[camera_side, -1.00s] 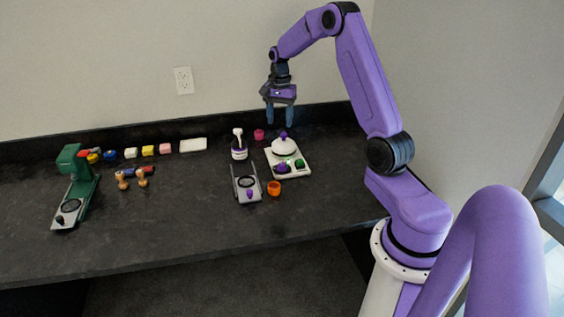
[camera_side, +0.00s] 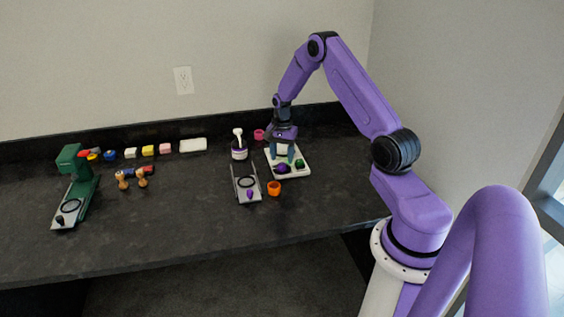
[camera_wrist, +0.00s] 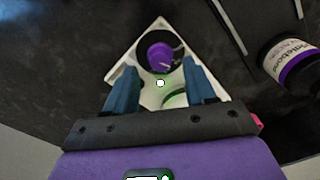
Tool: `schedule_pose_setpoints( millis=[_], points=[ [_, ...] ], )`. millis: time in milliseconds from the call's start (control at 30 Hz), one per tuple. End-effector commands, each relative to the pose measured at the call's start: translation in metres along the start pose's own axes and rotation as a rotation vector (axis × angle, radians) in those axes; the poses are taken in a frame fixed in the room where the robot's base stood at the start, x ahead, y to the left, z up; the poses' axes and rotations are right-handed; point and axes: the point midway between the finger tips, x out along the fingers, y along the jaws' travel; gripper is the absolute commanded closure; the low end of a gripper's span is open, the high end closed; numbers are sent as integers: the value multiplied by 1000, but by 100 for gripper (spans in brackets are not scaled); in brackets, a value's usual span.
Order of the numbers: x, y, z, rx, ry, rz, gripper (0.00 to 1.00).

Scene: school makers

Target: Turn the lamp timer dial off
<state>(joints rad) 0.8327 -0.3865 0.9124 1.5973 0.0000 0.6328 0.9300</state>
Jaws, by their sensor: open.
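A white-based unit (camera_side: 300,170) stands towards the right of the counter.
A white-capped bottle (camera_side: 239,150) stands left of the unit. A slim grey device (camera_side: 247,192) and an orange cup (camera_side: 274,188) are in front, a pink cup (camera_side: 259,134) behind. Coloured blocks and a green device (camera_side: 85,190) are farther left. The front middle counter is clear.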

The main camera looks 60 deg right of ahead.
Motion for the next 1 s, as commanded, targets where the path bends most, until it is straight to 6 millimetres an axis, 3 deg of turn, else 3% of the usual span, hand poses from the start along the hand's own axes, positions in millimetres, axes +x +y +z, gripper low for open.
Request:
schedule_pose_setpoints(
  millis=[200, 600, 667, 767, 800, 1000],
  points=[
    [24, 0, 0, 0, 0, 0, 45],
    [30, 0, 0, 0, 1, -1, 45],
    [30, 0, 0, 0, 1, -1, 62],
    [30, 0, 0, 0, 1, -1, 94],
    [30, 0, 0, 0, 1, -1, 100],
    [30, 0, 0, -8, 1, -1, 100]
  ],
)
